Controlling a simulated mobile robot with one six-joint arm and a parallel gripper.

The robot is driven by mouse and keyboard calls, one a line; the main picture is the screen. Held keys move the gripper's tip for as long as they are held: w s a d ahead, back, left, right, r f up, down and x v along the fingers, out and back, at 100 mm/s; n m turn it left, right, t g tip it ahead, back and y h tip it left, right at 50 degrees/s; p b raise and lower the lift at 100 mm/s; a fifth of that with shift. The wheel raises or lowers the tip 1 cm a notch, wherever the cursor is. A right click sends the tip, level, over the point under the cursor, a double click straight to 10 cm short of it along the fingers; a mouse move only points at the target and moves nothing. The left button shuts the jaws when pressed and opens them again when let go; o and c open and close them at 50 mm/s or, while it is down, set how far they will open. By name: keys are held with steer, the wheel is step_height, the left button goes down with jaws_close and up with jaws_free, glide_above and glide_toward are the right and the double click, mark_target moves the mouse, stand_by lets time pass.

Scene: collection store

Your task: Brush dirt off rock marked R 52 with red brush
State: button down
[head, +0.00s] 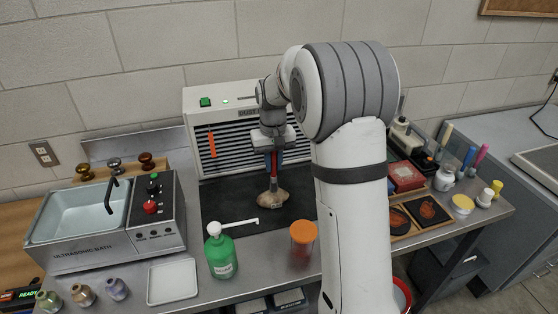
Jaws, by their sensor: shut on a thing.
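My gripper (274,150) points straight down over the black mat (226,200) and is shut on an upright brush with a red handle (274,164). The brush's lower end is dark and meets the top of a tan, brownish rock (273,199), or sits just above it; I cannot tell which. The rock lies on the mat in front of the white slatted dust unit. Any marking on the rock is too small to read, so I cannot confirm R 52. The fingertips are small and partly blend with the brush.
The dust unit (194,105) stands close behind. In front are a green bottle (221,256) with a white spout and an orange-lidded jar (303,232). An ultrasonic bath (90,258) is at left, a white tray (173,282) at front left. A wooden tray (399,227) with dark stones is at right.

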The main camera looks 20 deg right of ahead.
step_height(320, 180, up, 8)
steer(key=d+p, duration=0.1)
steer(key=p, duration=0.4)
steer(key=shift+d, duration=0.4)
stand_by(3.9)
